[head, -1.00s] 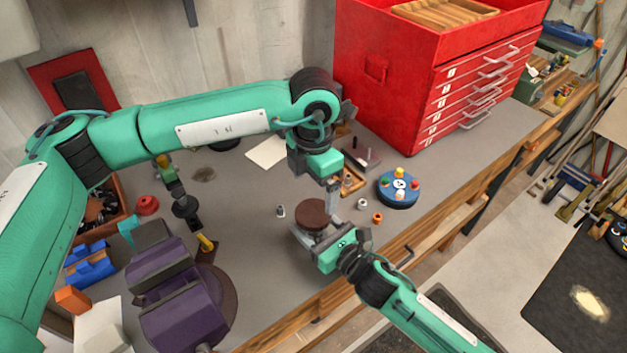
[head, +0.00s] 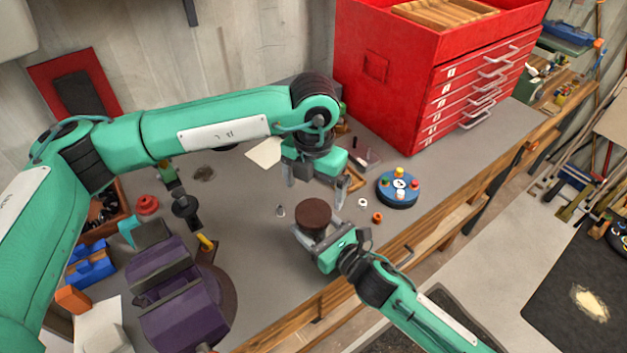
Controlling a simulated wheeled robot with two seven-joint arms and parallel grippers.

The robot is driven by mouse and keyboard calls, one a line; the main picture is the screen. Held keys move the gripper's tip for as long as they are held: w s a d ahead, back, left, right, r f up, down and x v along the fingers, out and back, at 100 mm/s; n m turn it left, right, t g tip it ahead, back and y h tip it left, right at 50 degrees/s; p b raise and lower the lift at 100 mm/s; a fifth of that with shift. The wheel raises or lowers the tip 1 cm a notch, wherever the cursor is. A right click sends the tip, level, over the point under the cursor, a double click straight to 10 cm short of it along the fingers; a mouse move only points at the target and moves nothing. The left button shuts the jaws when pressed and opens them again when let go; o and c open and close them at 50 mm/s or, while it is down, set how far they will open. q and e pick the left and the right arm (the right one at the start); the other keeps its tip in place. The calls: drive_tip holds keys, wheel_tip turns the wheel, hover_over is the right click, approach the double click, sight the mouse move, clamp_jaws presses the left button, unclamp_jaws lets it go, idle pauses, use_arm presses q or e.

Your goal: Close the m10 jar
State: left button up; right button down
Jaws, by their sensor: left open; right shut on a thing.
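A round dark brown lid (head: 313,213) shows near the front edge of the bench, seen from above. It appears to sit on the jar, whose body is mostly hidden beneath it, so I cannot tell how tightly it is seated. My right gripper (head: 314,234) comes from the lower right and is shut on the jar just below the lid. My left gripper (head: 315,184) is open and empty above and behind the lid, with its two fingers apart and pointing down. I cannot read any m10 label.
A blue round holder (head: 397,190) with coloured pegs stands to the right. Small nuts, including an orange one (head: 377,217), lie nearby. A purple vise (head: 180,293) stands at the left. A red drawer cabinet (head: 440,75) is behind.

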sight(313, 212)
use_arm(q)
wheel_tip(313, 212, down, 7)
drive_tip(key=shift+r, duration=0.1)
drive_tip(key=shift+c, duration=0.2)
drive_tip(key=c, duration=1)
drive_tip(key=m, duration=0.4)
drive_tip(key=shift+m, duration=0.3)
drive_tip(key=shift+c, duration=0.2)
drive_tip(key=m, duration=0.4)
drive_tip(key=o, duration=1.1)
drive_tip(key=shift+r, duration=0.1)
